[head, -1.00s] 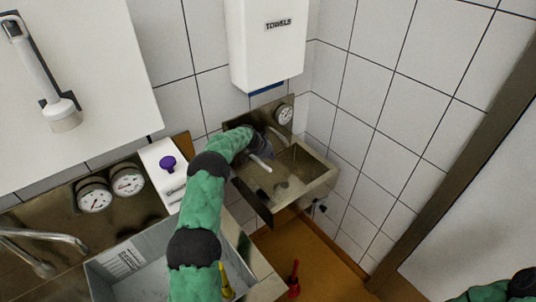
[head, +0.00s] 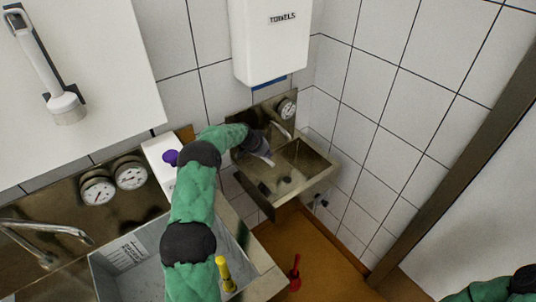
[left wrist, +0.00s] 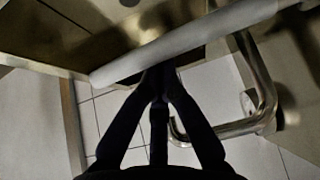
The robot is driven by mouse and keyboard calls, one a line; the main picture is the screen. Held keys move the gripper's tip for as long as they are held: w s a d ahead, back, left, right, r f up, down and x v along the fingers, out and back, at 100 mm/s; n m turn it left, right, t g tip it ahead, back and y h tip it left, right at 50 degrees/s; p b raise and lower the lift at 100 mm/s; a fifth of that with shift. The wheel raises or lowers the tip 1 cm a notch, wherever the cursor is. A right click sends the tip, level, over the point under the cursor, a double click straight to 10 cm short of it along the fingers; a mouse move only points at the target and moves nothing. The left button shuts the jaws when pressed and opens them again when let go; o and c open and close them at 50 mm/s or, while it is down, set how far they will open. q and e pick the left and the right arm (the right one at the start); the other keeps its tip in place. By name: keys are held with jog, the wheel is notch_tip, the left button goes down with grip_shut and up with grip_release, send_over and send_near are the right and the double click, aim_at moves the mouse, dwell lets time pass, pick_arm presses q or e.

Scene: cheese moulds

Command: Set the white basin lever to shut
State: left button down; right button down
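The white lever (head: 266,160) sticks out at the small steel basin (head: 318,158) on the back wall. My left gripper (head: 260,146) is at the basin's left side, right by the lever; its fingertips are hard to make out there. In the left wrist view the white lever (left wrist: 190,42) runs as a thick bar from lower left to upper right. The dark fingers of my left gripper (left wrist: 158,74) come together at the tips, close to the lever's lower edge. Whether they touch it cannot be told. My right gripper is not in view.
A towel dispenser (head: 271,40) hangs above the basin. A white box with a purple knob (head: 170,157), two gauges (head: 113,183) and a larger sink (head: 110,262) are at left. A yellow lever (head: 226,274) and red lever (head: 295,274) stand in front. A curved pipe (left wrist: 262,105) lies right of the fingers.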

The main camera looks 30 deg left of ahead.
pick_arm(q)
jog(key=shift+s+a+f+m+h+b, duration=0.15)
jog(key=shift+s+m+b, duration=0.25)
jog(key=shift+b, duration=0.5)
jog(key=shift+s+a+m+h+b, duration=0.1)
jog(key=shift+s+m+h+b, duration=0.1)
jog(key=shift+s+b, duration=0.45)
jog(key=shift+w+b, duration=0.1)
jog(key=shift+b, duration=0.2)
jog(key=shift+f+g, duration=0.1)
jog(key=shift+g, duration=0.2)
jog(key=v, duration=1.2)
jog(key=shift+r, duration=0.3)
jog(key=shift+w+d, duration=0.1)
